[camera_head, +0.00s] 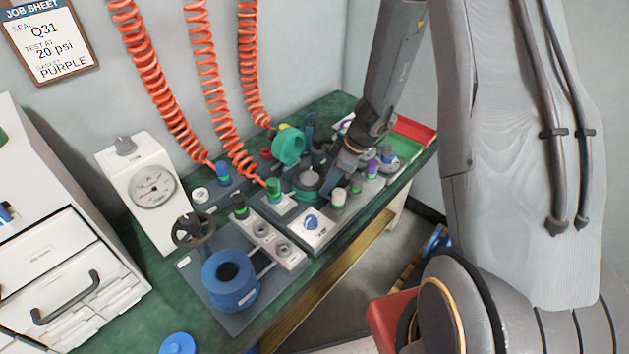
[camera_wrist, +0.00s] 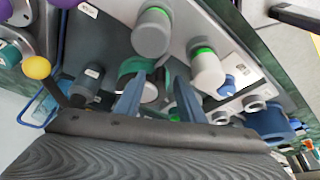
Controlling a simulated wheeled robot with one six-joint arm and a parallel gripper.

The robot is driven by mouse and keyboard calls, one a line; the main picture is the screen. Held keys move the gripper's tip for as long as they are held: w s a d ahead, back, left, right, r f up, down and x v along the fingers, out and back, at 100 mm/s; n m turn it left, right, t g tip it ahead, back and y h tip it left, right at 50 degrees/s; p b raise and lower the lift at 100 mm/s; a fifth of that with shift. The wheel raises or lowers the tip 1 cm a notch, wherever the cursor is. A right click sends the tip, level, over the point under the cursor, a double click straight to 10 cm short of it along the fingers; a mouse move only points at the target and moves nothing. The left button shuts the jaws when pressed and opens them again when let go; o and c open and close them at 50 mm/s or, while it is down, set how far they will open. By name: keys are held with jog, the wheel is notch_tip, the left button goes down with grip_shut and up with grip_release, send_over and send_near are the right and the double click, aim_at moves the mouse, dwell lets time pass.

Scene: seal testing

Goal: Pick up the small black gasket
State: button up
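I cannot make out the small black gasket for certain in either view; small parts around my gripper are partly hidden. My gripper (camera_head: 319,160) is low over the middle of the bench, beside a teal ring-shaped part (camera_head: 289,146). In the wrist view, the two blue fingers of my gripper (camera_wrist: 158,90) stand apart with nothing visibly held between them. A pale round piece (camera_wrist: 150,92) shows between and beyond the fingers, in front of the teal part (camera_wrist: 136,67). A dark round fixture (camera_head: 304,182) sits just below my gripper in the head view.
Grey cylinders with green bands (camera_wrist: 152,32) stand close to the fingers. A yellow ball-ended lever (camera_wrist: 37,67) is at the left. A blue ring-shaped unit (camera_head: 230,281), a pressure gauge (camera_head: 153,186) and orange coiled hoses (camera_head: 207,70) crowd the green bench (camera_head: 118,326). A job sheet (camera_head: 50,38) reads "gasket purple".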

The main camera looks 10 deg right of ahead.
jog(key=shift+f, duration=0.15)
grip_shut()
